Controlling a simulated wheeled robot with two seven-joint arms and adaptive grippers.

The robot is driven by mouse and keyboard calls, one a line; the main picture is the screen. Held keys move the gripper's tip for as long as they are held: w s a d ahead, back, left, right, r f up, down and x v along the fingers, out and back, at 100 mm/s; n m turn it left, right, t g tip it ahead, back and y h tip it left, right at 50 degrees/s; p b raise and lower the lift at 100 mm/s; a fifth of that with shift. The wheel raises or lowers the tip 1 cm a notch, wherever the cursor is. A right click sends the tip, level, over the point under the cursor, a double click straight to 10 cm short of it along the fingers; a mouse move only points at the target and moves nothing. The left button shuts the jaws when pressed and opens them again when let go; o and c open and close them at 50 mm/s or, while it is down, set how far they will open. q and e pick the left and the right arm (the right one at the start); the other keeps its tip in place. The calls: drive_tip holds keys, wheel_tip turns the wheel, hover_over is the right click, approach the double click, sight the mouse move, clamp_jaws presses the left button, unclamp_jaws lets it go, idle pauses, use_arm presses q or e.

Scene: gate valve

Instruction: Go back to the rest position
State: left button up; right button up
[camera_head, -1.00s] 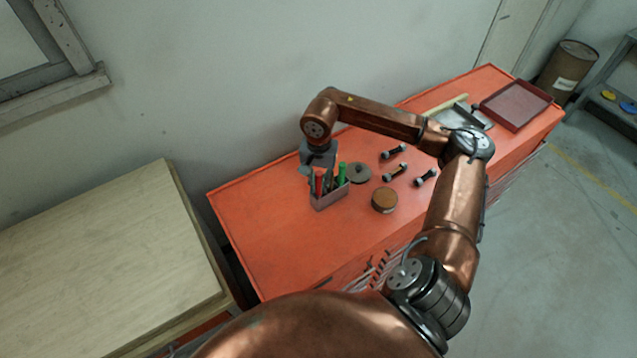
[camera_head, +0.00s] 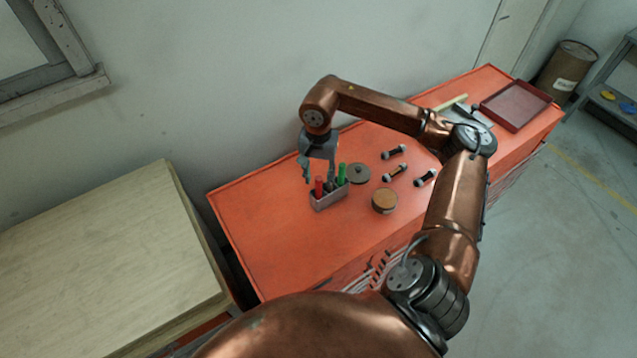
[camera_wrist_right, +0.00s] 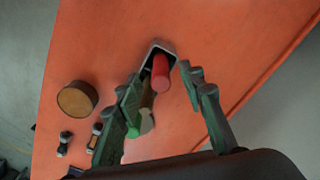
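My right gripper (camera_head: 319,177) is above a small pen holder (camera_head: 329,199) on the orange bench. Its two fingers are spread, with nothing seen gripped between them. In the right wrist view the open fingers (camera_wrist_right: 160,78) frame the holder, which holds a red cylinder (camera_wrist_right: 161,72) and other items partly hidden by a finger. My left gripper is not in view.
A grey disc (camera_head: 358,173), a round brown-topped part (camera_head: 384,200) and several bolts (camera_head: 395,172) lie right of the holder. A red tray (camera_head: 516,104) is at the far end. The bench's left part is clear. The wall is behind the bench.

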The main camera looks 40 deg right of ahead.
wheel_tip(320, 180, up, 8)
drive_tip(key=shift+r, duration=0.2)
